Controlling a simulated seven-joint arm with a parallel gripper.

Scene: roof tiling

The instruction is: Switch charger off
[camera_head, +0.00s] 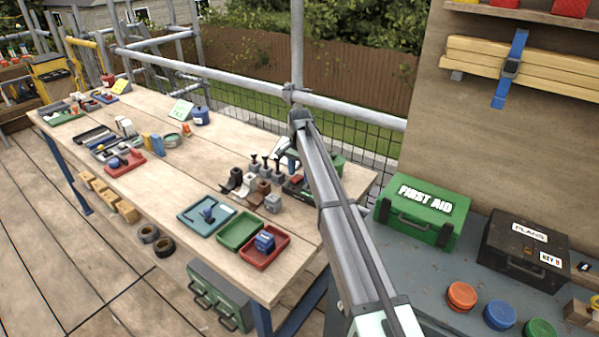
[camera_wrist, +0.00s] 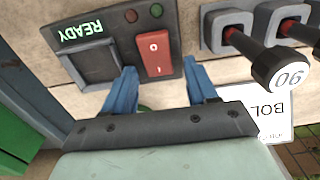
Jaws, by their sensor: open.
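The charger (camera_wrist: 107,55) is a dark panel with green READY lettering, an empty-looking square bay and two small indicator lamps, one red and one green. Its red rocker switch (camera_wrist: 154,56) is marked 0 at the far end and I at the near end; which end is pressed I cannot tell. My gripper (camera_wrist: 159,68) is open and empty, its blue fingers to either side of the switch's near end, with gaps visible.
Black-handled tools in grey holders (camera_wrist: 229,30) stand close right of the charger, one marked 90. A white label card (camera_wrist: 262,108) lies near the right finger. In the head view, a red tray (camera_head: 264,262) and green tray (camera_head: 240,231) lie left of the charger.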

